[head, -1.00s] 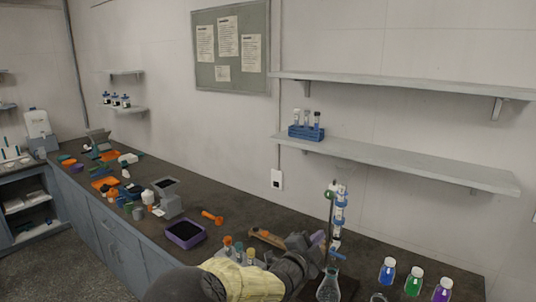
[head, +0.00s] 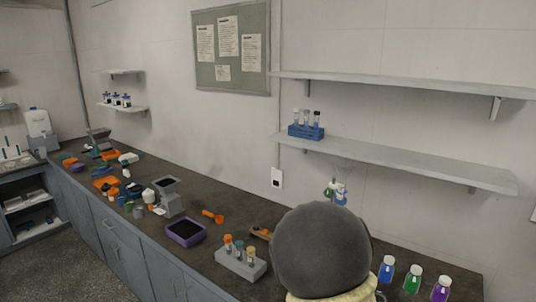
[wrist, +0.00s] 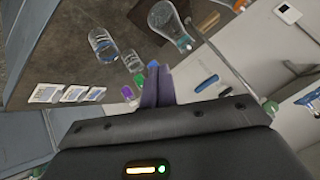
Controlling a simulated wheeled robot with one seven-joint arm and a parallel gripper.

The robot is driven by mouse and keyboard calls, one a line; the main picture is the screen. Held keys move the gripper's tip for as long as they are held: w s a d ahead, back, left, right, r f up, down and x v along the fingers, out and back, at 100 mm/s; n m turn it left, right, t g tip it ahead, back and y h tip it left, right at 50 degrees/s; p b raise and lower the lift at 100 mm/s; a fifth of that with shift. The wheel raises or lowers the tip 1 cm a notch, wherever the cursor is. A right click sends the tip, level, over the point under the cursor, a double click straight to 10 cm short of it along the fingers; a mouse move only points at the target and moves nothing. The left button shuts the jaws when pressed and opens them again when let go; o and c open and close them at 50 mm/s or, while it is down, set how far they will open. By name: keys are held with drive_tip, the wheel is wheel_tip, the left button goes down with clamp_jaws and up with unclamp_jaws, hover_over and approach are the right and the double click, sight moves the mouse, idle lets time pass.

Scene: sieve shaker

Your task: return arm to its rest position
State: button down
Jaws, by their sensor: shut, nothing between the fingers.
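My gripper (wrist: 157,75) shows in the wrist view, its two dark fingers together and nothing between them. It points over the bench near the glassware, apart from it as far as I can see. In the head view the gripper is hidden; a dark rounded part of my arm (head: 322,250) with a pale yellow part below it fills the lower middle. It covers most of the burette stand (head: 338,190), whose top shows above it.
A grey rack of test tubes (head: 240,262) stands just left of my arm. Bottles with blue (head: 387,274), green and purple liquid stand at right. A flask (wrist: 170,25) and a beaker (wrist: 103,46) show in the wrist view. The shelf (head: 420,163) is above the bench.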

drive_tip(key=s+a+r+n+g+y, duration=0.1)
drive_tip(key=s+n+g, duration=0.4)
drive_tip(key=s+n, duration=0.7)
drive_tip(key=s+r+y, duration=0.1)
drive_tip(key=s+y, duration=0.1)
drive_tip(key=s, duration=0.5)
drive_tip(key=shift+s+a+r+g+y, duration=0.2)
drive_tip(key=shift+s+g+y, duration=0.1)
drive_tip(key=shift+s+y, duration=0.1)
drive_tip(key=shift+w, duration=0.25)
drive_tip(key=shift+s+d, duration=0.2)
drive_tip(key=shift+d, duration=0.05)
